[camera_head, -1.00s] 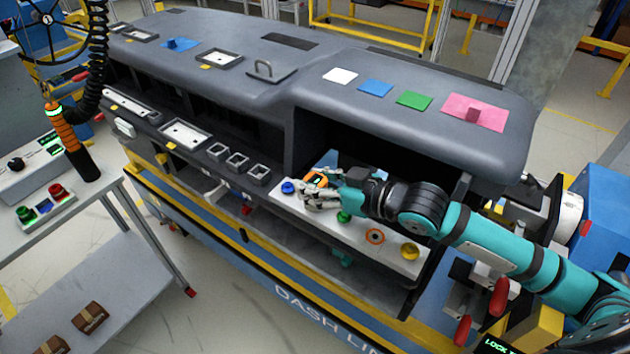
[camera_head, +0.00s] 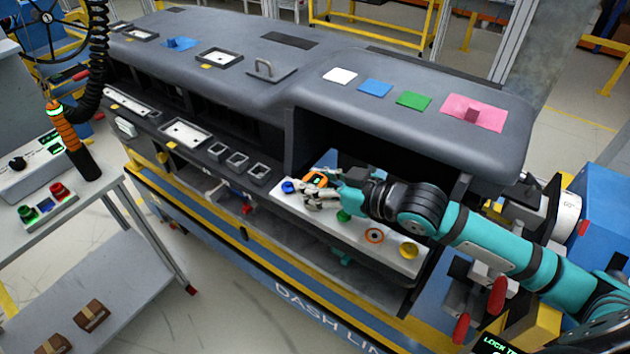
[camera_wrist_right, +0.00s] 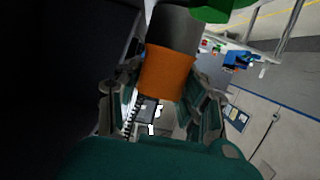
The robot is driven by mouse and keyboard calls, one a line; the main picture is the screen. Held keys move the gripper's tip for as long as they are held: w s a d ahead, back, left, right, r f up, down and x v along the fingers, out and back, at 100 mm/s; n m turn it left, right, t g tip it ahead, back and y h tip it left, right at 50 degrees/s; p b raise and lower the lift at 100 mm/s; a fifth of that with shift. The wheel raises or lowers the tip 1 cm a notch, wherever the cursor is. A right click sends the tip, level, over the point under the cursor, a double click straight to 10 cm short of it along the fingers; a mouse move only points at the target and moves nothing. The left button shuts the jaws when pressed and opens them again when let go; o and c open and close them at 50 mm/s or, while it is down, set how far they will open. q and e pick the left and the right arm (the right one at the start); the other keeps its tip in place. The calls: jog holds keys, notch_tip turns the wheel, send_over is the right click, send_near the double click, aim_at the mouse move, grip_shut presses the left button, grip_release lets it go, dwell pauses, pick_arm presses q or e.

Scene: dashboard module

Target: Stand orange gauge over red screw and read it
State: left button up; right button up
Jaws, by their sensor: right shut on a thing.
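My right gripper (camera_head: 318,192) is shut on the orange gauge (camera_head: 318,179), low over the white strip in the dashboard's open bay. In the right wrist view the gauge (camera_wrist_right: 167,72) is an orange cylinder with a dark grey section, held between the fingers. From these views I cannot tell whether the gauge touches the strip, and its reading does not show. I cannot make out the red screw; the gripper and gauge cover part of the strip. My left gripper is not in view.
The dark dashboard (camera_head: 340,110) overhangs the bay. A grey table (camera_head: 108,198) stands at left.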

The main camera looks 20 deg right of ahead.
jog(key=shift+f, duration=0.2)
jog(key=o, duration=1.3)
jog(key=shift+s+d, duration=0.2)
jog(key=v, duration=0.6)
jog(key=shift+s+d, duration=0.1)
jog(key=shift+s+d+r, duration=0.15)
jog(key=shift+s+r, duration=0.1)
